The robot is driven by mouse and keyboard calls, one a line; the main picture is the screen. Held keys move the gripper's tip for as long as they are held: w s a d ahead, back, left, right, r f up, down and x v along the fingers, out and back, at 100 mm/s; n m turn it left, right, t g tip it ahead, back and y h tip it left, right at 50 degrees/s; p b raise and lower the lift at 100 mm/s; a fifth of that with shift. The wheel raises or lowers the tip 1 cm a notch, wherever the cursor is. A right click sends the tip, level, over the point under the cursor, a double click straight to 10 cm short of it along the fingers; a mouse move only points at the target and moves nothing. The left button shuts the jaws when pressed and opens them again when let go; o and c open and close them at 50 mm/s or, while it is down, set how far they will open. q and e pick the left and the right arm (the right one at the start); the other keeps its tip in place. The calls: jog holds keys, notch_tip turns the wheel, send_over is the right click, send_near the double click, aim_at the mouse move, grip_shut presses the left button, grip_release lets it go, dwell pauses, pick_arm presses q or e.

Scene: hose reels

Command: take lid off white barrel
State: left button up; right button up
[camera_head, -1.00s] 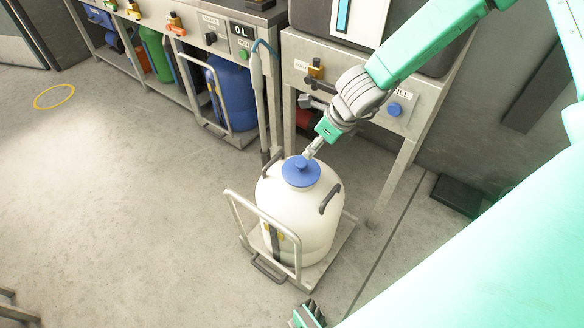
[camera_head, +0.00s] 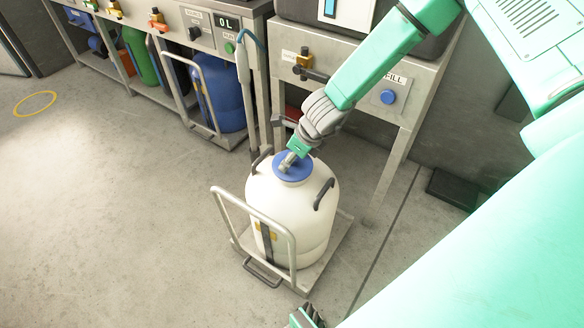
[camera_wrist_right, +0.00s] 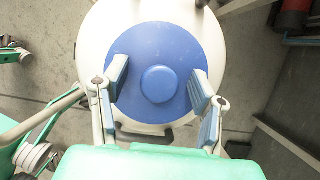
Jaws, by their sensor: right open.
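The white barrel (camera_head: 290,225) stands upright on a metal cart (camera_head: 330,262) in the head view. Its round blue lid (camera_head: 303,175) sits on top. My right gripper (camera_head: 288,160) is at the lid, coming from above. In the right wrist view the gripper (camera_wrist_right: 158,82) is open. Its two fingers are on either side of the lid's raised round knob (camera_wrist_right: 159,84), with a gap on both sides. The blue lid (camera_wrist_right: 150,45) lies under the fingers, on the white barrel (camera_wrist_right: 95,35). The gripper hides part of the lid and knob in the head view.
The barrel has dark side handles, one at the right (camera_head: 325,194). The cart's handle rail (camera_head: 250,222) rises in front. A metal bench with a blue button (camera_head: 388,97) stands behind. A blue barrel (camera_head: 222,95) is under the counter at left. The left floor is clear.

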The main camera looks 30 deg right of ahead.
grip_shut()
jog(key=shift+r, duration=0.1)
